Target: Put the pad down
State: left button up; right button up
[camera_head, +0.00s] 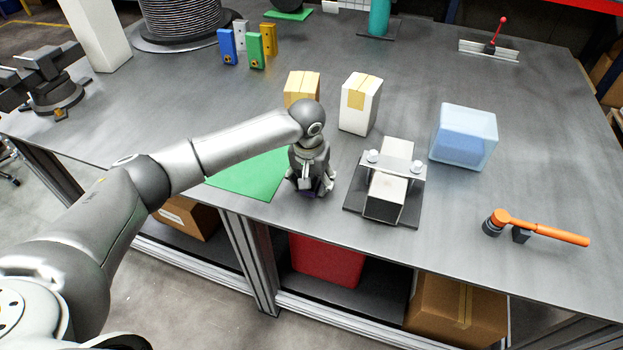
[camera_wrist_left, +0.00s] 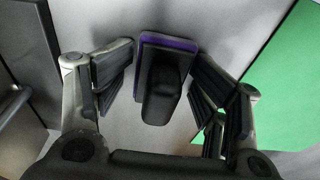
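The pad (camera_wrist_left: 165,88) has a dark body with a raised black handle and a purple edge. In the head view my left gripper (camera_head: 311,186) points down close to the grey table top (camera_head: 400,95), just right of the green mat (camera_head: 250,174). There the pad is mostly hidden under the gripper, with only a little purple showing. It appears to rest on the table. My right gripper is in neither view.
A metal fixture (camera_head: 390,187) on a dark plate stands right of the gripper. Two boxes, one white with tape (camera_head: 359,104) and one cardboard (camera_head: 301,88), stand behind it. A translucent blue bin (camera_head: 464,136) and an orange-handled tool (camera_head: 540,230) are farther right. The table's front edge is near.

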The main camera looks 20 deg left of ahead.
pick_arm(q)
jog(key=shift+s+f, duration=0.2)
jog(key=shift+s, duration=0.05)
jog(key=shift+r, duration=0.3)
notch_tip(320, 180, up, 13)
jog(key=s+b, duration=0.1)
jog(key=b, duration=0.1)
jog(key=shift+s, duration=0.15)
jog(key=shift+f, duration=0.2)
